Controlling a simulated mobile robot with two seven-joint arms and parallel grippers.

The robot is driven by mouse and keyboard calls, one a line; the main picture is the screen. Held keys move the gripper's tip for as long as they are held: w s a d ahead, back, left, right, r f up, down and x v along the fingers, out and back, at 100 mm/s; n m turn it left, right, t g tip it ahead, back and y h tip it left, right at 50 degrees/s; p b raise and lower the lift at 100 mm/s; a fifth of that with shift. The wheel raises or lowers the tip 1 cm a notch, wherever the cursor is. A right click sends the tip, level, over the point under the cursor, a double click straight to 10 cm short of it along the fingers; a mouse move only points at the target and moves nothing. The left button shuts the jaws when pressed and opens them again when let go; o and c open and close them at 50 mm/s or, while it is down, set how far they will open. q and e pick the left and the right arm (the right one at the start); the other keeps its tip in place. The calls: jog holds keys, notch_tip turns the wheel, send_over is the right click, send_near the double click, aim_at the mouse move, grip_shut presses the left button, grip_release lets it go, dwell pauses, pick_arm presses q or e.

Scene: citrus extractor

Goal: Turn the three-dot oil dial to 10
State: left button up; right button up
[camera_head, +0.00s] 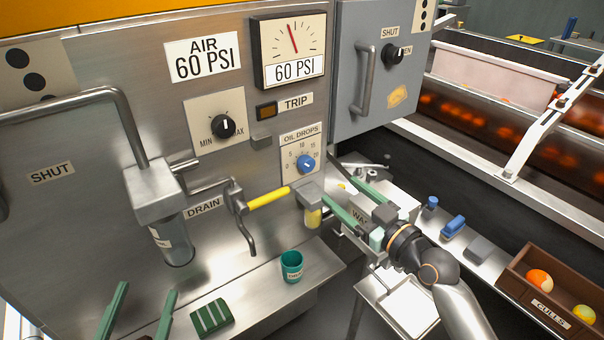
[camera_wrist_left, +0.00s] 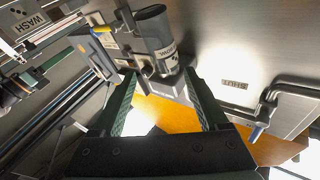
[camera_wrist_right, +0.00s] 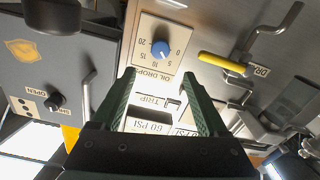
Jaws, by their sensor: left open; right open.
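The oil dial is a blue knob (camera_head: 306,164) on a white OIL DROPS plate (camera_head: 290,146) marked 0 to 20, low on the steel panel. No three-dot mark can be made out on that plate. In the right wrist view the knob (camera_wrist_right: 160,50) appears upside down, its pointer seemingly near 5, though too small to be sure. My right gripper (camera_head: 327,180) is open and empty, its fingertips just right of and below the dial, apart from it. My left gripper (camera_head: 147,289) is open and empty, low at the left, far from the dial.
Three-dot plates show on the left panel (camera_head: 35,80) and on the grey door (camera_head: 422,15). A yellow DRAIN handle (camera_head: 268,198) and a sight glass (camera_head: 312,213) lie below the dial. A black MIN-MAX knob (camera_head: 223,127) is to its left. A teal cup (camera_head: 292,266) stands on the ledge.

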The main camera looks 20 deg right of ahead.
aim_at(309, 166)
jog(key=b+x, duration=0.1)
jog(key=x, duration=0.9)
jog(key=shift+w+a+f, duration=0.1)
jog(key=shift+w+a, duration=0.05)
jog(key=shift+w, duration=0.15)
pick_arm(q)
jog(key=s+r+m+t+h, duration=0.2)
jog(key=s+r+m+h, duration=0.1)
jog(key=r, duration=0.5)
jog(key=shift+d+r+t+h+b, duration=0.3)
jog(key=shift+d+t+h, duration=0.1)
jog(key=shift+h, duration=0.1)
pick_arm(e)
jog(key=shift+w+a, duration=0.2)
jog(key=shift+w, duration=0.4)
pick_arm(q)
jog(key=shift+s, duration=0.1)
pick_arm(e)
jog(key=shift+c, duration=0.2)
grip_shut()
